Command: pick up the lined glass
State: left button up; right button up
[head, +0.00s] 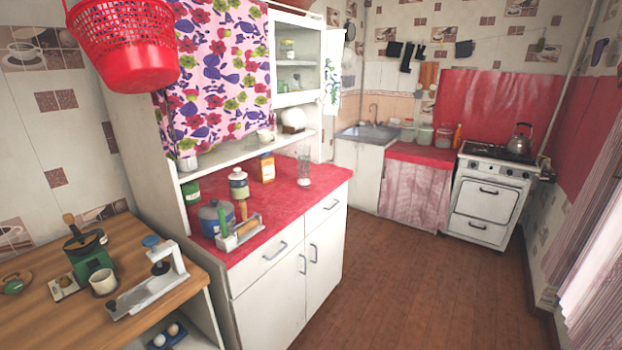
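A clear glass (304,172) stands upright on the red oilcloth counter (285,200), near its back right part. It looks like the lined glass, but its lines are too small to make out. Neither of my grippers shows in the head view, so I see nothing holding or touching the glass.
Left of the glass are an orange-brown box (267,168), a cream canister (239,184), a blue pot (215,218) and a tray of utensils (240,233). A wooden counter (35,318) holds several items. The brown floor (400,285) is clear. A red basket (125,45) hangs upper left.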

aim_at(303, 176)
jog(key=i+l+u, duration=0.15)
jog(key=i+l, duration=0.25)
jog(key=i+l+u, duration=0.2)
jog(key=i+l, duration=0.2)
jog(key=i+l+u, duration=0.15)
jog(key=i+l, duration=0.25)
jog(key=i+l+u, duration=0.2)
jog(key=l, duration=0.45)
jog(key=i+l+u, duration=0.15)
jog(key=i+l, duration=0.25)
jog(key=l, duration=0.15)
jog(key=i+l+u, duration=0.15)
jog(key=i+l, duration=0.15)
jog(key=l, duration=0.35)
jog(key=i+l+u, duration=0.2)
jog(key=l, duration=0.45)
jog(key=i+l+u, duration=0.15)
jog(key=l, duration=0.5)
jog(key=i, duration=0.05)
